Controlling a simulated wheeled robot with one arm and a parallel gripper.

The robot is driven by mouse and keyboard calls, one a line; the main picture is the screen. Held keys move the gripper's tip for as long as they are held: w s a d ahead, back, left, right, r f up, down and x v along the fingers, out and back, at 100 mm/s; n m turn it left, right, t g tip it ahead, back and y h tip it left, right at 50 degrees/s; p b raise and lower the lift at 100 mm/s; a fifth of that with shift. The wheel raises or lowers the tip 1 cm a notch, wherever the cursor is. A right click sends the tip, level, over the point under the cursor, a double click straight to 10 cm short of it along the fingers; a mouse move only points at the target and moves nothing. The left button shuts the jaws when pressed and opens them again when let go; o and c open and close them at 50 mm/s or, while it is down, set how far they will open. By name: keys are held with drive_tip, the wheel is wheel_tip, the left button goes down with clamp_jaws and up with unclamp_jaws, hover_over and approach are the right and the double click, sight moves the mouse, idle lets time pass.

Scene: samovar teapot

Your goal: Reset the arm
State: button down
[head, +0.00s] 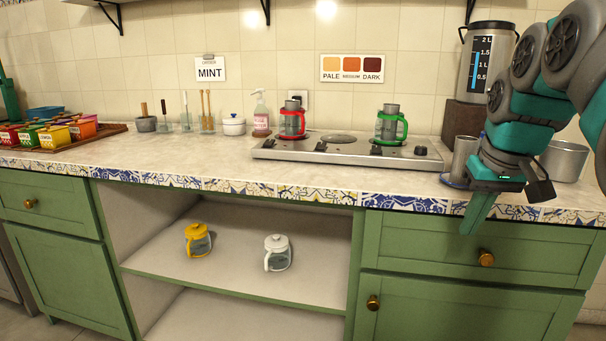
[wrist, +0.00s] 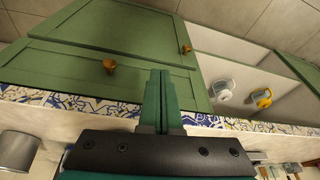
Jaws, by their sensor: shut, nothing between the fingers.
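My gripper (head: 474,218) is at the right in the head view, in front of the counter's tiled edge and pointing down. Its fingers are together with nothing between them. In the wrist view the shut fingers (wrist: 160,100) point toward the green cabinet front (wrist: 75,68). My teal and grey arm (head: 545,105) hangs over the right end of the counter. It hides part of the wall and of the items behind it.
The counter (head: 215,163) holds a steel hot plate (head: 340,155) with a red teapot (head: 292,120) and a green teapot (head: 390,125). A steel cup (head: 463,158) and a pot (head: 564,160) stand near my arm. Yellow (head: 198,240) and white (head: 277,253) teapots sit on the open shelf.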

drive_tip(key=s+a+f+g, duration=0.3)
drive_tip(key=s+a+f, duration=0.7)
drive_tip(key=s+f, duration=0.15)
drive_tip(key=s+a+f+g, duration=0.1)
drive_tip(key=s+f, duration=0.6)
drive_tip(key=s+a+f+g, duration=0.1)
drive_tip(key=s+a+f, duration=0.1)
drive_tip(key=s+f, duration=0.4)
drive_tip(key=shift+s+a+f+n, duration=0.3)
drive_tip(key=shift+s+f, duration=0.1)
drive_tip(key=shift+s, duration=0.75)
